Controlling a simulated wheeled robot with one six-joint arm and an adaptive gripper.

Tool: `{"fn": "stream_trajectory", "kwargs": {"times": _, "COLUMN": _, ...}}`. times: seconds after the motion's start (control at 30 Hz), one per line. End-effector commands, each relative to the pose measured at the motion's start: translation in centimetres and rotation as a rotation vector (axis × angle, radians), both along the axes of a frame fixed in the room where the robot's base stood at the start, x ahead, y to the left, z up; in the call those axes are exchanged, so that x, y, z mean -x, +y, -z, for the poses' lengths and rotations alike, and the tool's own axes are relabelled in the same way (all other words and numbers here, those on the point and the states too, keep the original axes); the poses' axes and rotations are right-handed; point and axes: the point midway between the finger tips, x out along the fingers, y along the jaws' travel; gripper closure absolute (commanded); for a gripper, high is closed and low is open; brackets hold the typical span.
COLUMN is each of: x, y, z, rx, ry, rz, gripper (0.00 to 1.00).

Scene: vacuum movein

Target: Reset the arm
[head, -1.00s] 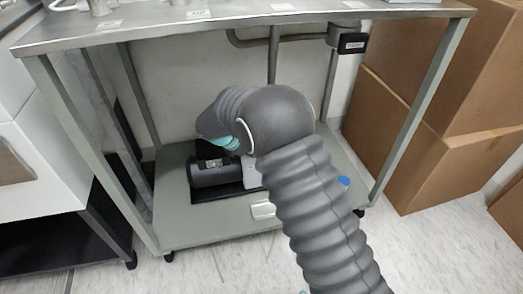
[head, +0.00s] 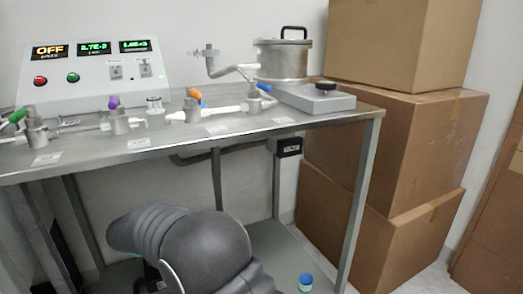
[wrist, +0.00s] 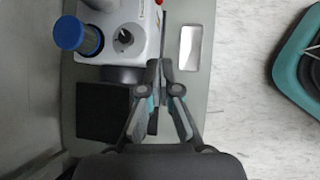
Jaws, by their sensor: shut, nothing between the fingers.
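My gripper (wrist: 159,65) shows in the wrist view with its two fingers closed together and nothing between them. It points toward the lower shelf (wrist: 190,85), over a black pad or dark base (wrist: 100,115) and beside a white pump body (wrist: 125,25) with a blue-capped cylinder (wrist: 70,32). In the head view my dark grey arm rises in front of the lower shelf, and my gripper is hidden behind it.
The steel table (head: 200,135) carries a control box (head: 95,72) reading OFF, several valves with coloured handles, and a metal chamber (head: 282,60). Stacked cardboard boxes (head: 395,150) stand at the right. A small blue-capped item (head: 306,282) is on the lower shelf. A teal-rimmed object (wrist: 292,75) lies at right in the wrist view.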

Motion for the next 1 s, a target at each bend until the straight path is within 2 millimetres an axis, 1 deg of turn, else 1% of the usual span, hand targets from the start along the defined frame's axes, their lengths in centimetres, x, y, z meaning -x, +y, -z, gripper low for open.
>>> {"fn": "stream_trajectory", "kwargs": {"times": 0.07, "x": 0.7, "y": -0.1, "z": 1.1, "rx": -0.046, "ry": -0.007, "rz": 0.065, "gripper": 1.0}}
{"fn": "stream_trajectory", "kwargs": {"times": 0.13, "x": 2.1, "y": -0.6, "z": 2.8, "rx": -0.081, "ry": 0.001, "rz": 0.14, "gripper": 1.0}}
{"fn": "stream_trajectory", "kwargs": {"times": 0.2, "x": 3.7, "y": -1.4, "z": 3.8, "rx": -0.12, "ry": 0.008, "rz": 0.222, "gripper": 1.0}}
{"fn": "stream_trajectory", "kwargs": {"times": 0.3, "x": 5.6, "y": -2.9, "z": 3.5, "rx": -0.189, "ry": 0.007, "rz": 0.346, "gripper": 1.0}}
{"fn": "stream_trajectory", "kwargs": {"times": 0.37, "x": 6.4, "y": -3.9, "z": 3.1, "rx": -0.224, "ry": 0.004, "rz": 0.413, "gripper": 1.0}}
{"fn": "stream_trajectory", "kwargs": {"times": 0.47, "x": 7.4, "y": -5.9, "z": 1.9, "rx": -0.281, "ry": -0.003, "rz": 0.525, "gripper": 1.0}}
{"fn": "stream_trajectory", "kwargs": {"times": 0.57, "x": 8.3, "y": -8.2, "z": 0.4, "rx": -0.345, "ry": -0.014, "rz": 0.649, "gripper": 1.0}}
{"fn": "stream_trajectory", "kwargs": {"times": 0.67, "x": 9.3, "y": -11.0, "z": -1.6, "rx": -0.417, "ry": -0.03, "rz": 0.786, "gripper": 1.0}}
{"fn": "stream_trajectory", "kwargs": {"times": 0.8, "x": 10.9, "y": -15.3, "z": -4.4, "rx": -0.519, "ry": -0.057, "rz": 0.984, "gripper": 1.0}}
{"fn": "stream_trajectory", "kwargs": {"times": 1.0, "x": 13.5, "y": -20.9, "z": -7.9, "rx": -0.659, "ry": -0.102, "rz": 1.236, "gripper": 1.0}}
